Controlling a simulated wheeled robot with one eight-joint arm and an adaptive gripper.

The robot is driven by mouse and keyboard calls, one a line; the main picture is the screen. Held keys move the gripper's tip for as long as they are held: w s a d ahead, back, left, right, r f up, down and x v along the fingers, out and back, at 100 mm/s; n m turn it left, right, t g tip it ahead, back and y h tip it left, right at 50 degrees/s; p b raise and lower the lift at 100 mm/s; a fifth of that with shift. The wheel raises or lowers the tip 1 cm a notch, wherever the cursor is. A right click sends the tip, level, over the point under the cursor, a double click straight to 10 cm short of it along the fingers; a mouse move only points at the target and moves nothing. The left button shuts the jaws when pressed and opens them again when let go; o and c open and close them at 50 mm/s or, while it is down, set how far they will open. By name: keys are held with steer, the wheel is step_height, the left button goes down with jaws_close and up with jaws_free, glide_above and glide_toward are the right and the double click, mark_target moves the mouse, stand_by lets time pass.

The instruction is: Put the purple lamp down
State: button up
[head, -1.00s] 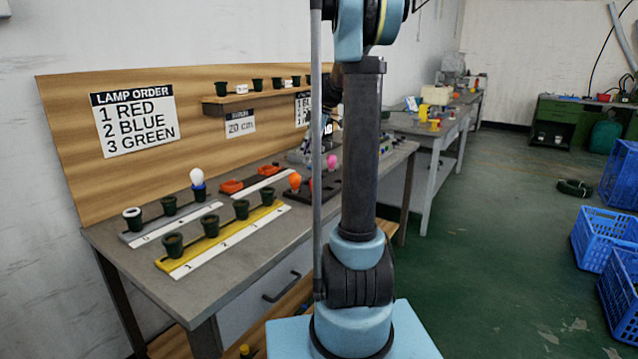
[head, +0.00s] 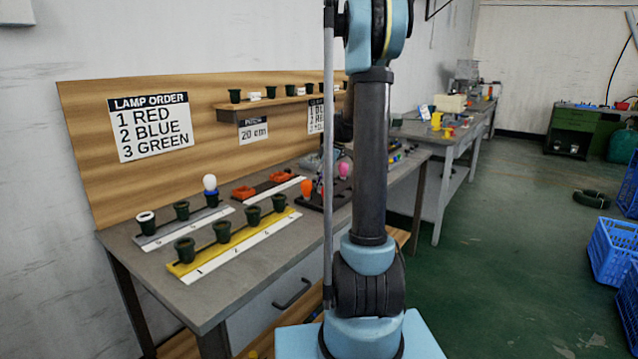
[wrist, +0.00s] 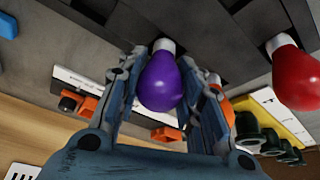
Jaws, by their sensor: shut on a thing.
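The purple lamp (wrist: 160,82) is between the fingers of my gripper (wrist: 166,92) in the wrist view. It has a rounded purple bulb and a white base that points to the top of the picture, towards a dark grid-like holder (wrist: 210,25). My gripper is shut on the bulb. Whether the white base touches the holder or is above it I cannot tell.
A red lamp (wrist: 297,78) is close at the right in the wrist view. An orange lamp (head: 306,187) and a pink lamp (head: 344,169) are at the dark holder. A yellow rail (head: 232,243) with several dark sockets lies on the bench (head: 150,270). A white lamp (head: 210,182) stands behind it.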

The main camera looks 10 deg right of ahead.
steer(key=o, duration=1.2)
steer(key=shift+f, duration=0.1)
steer(key=shift+c, duration=0.2)
steer(key=v, duration=1.2)
steer(key=s+a+m, duration=0.1)
steer(key=s, duration=0.2)
steer(key=s+a+m, duration=0.1)
steer(key=s, duration=0.3)
steer(key=s+a+m+h, duration=0.1)
steer(key=s, duration=0.3)
steer(key=shift+s+a+f+m, duration=0.1)
steer(key=shift+f+m, duration=0.2)
steer(key=s+f+m+h, duration=0.1)
steer(key=s+f+m, duration=0.4)
steer(key=s, duration=0.8)
steer(key=s+f+m+h, duration=0.2)
steer(key=s+f+m, duration=0.3)
steer(key=s+f, duration=0.6)
steer(key=s+a, duration=0.1)
steer(key=s, duration=0.2)
steer(key=shift+f+t, duration=0.25)
steer(key=shift+t, duration=0.05)
